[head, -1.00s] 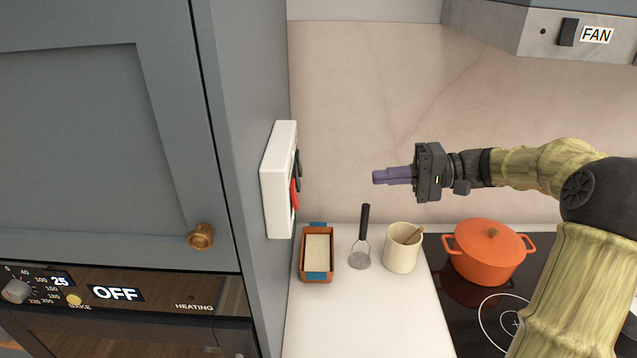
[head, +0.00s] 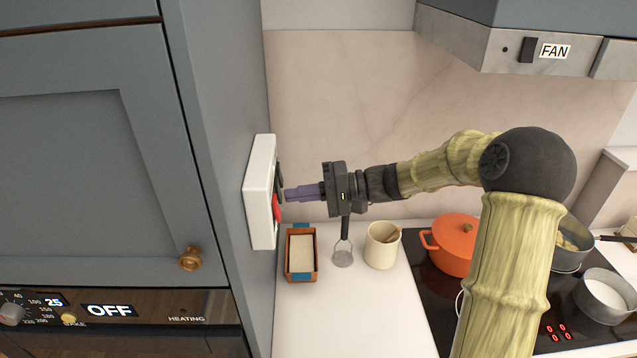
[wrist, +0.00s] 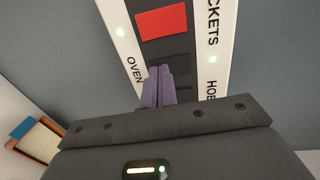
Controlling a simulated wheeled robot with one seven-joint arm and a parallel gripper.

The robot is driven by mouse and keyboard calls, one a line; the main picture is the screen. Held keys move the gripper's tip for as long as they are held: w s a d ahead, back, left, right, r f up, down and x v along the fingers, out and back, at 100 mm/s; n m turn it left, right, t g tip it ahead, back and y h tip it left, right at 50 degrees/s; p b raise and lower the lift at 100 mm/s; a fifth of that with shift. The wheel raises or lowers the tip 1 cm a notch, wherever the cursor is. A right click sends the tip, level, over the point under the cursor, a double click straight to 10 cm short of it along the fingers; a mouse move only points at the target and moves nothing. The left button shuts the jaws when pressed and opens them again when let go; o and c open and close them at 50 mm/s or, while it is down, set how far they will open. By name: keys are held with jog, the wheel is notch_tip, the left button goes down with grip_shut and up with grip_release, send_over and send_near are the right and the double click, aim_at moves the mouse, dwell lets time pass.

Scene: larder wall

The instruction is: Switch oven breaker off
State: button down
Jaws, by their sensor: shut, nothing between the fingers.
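A white breaker box (head: 258,200) is fixed to the side of the grey cabinet in the head view. It has a red switch (head: 277,208) and dark switches on its face. In the wrist view the panel shows a red switch (wrist: 162,20), dark switches (wrist: 165,50) and the labels "OVEN" (wrist: 134,70), "HOB" and part of another word ending in "CKETS". Green lights show on both sides. My gripper (head: 287,194) is shut and empty, its purple fingers pointing at the panel. The fingertips (wrist: 160,70) are close to the dark switch beside "OVEN"; I cannot tell whether they touch it.
An orange pot (head: 452,247) and other pans are on the hob at right. The oven display (head: 109,310) reads "OFF".

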jog(key=shift+a, duration=0.3)
jog(key=shift+f, duration=0.15)
jog(key=y+b, duration=0.1)
jog(key=b, duration=0.1)
jog(key=y+b, duration=0.1)
jog(key=b, duration=0.1)
jog(key=y+b, duration=0.1)
jog(key=b, duration=0.2)
jog(key=shift+a+f, duration=0.3)
jog(key=shift+a, duration=0.1)
jog(key=shift+r, duration=0.15)
